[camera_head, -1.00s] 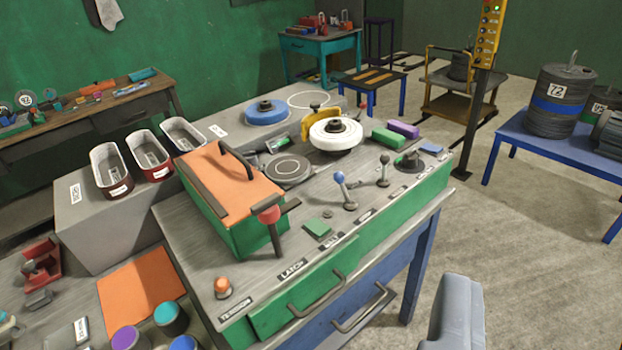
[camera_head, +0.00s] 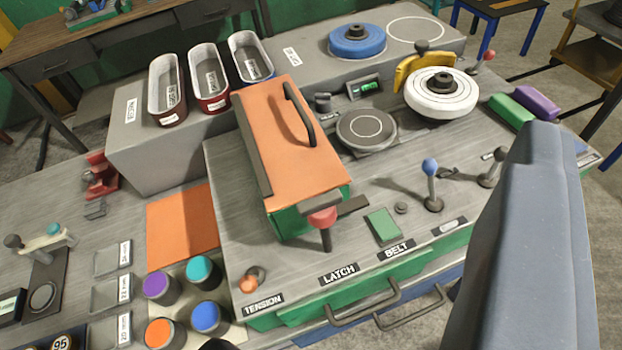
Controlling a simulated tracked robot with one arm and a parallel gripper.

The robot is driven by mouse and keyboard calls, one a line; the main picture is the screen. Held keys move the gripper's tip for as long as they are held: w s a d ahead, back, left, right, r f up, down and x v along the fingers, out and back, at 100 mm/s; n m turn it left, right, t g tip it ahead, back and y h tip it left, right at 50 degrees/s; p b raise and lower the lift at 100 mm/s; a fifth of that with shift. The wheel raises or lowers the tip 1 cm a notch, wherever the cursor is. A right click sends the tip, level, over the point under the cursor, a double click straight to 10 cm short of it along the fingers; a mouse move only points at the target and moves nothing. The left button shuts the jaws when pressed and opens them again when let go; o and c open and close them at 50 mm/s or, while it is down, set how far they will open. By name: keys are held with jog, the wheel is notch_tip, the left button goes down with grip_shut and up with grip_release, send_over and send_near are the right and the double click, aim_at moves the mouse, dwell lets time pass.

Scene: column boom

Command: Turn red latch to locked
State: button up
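The red latch (camera_head: 321,217) has a red head and a dark handle pointing down toward the front of the bench. It sits at the front end of the orange-topped green box (camera_head: 300,165), just above the LATCH label (camera_head: 338,274). A dark flat bar (camera_head: 352,206) sticks out to the right beside the red head. My gripper's fingers do not show. A large blue-grey part of my arm fills the lower right, apart from the latch in the picture. A small dark shape at the bottom edge is too cut off to identify.
An orange knob (camera_head: 248,283) stands left of the latch and a blue-knobbed lever (camera_head: 431,180) right of it. A green pad (camera_head: 382,226) lies between. Drawer handles (camera_head: 362,304) project from the bench front. Several coloured round pots stand at lower left.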

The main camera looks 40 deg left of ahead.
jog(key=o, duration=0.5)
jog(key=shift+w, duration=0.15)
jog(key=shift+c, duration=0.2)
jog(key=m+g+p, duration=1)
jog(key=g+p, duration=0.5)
jog(key=p, duration=0.5)
send_over(320, 202)
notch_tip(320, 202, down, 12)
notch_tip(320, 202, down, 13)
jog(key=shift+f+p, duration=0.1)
jog(key=shift+p, duration=0.45)
